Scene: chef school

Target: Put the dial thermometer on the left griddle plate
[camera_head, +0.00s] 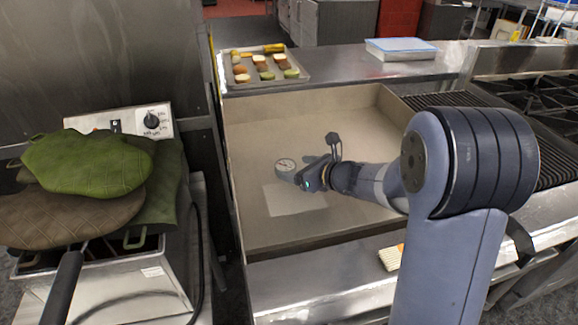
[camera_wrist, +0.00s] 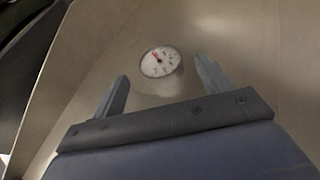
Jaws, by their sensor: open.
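The dial thermometer (camera_head: 285,164) has a round white face in a grey rim. In the head view it shows just left of my gripper (camera_head: 306,177), over the wide beige griddle surface (camera_head: 340,120) with raised walls. In the wrist view the thermometer (camera_wrist: 160,61) lies between and just past the two spread fingers of my gripper (camera_wrist: 162,72), dial facing the camera, with a red needle. The fingers are open and a gap shows on both sides of it. Whether it touches the surface is unclear. A pale square (camera_head: 294,199) lies on the griddle surface below my gripper.
A tray of food pieces (camera_head: 302,75) sits behind the griddle, and a blue-lidded container (camera_head: 401,48) stands farther right. Green and brown oven mitts (camera_head: 88,165) cover a fryer at left. Black grates (camera_head: 458,100) are at right. A yellowish striped item (camera_head: 390,257) lies on the front ledge.

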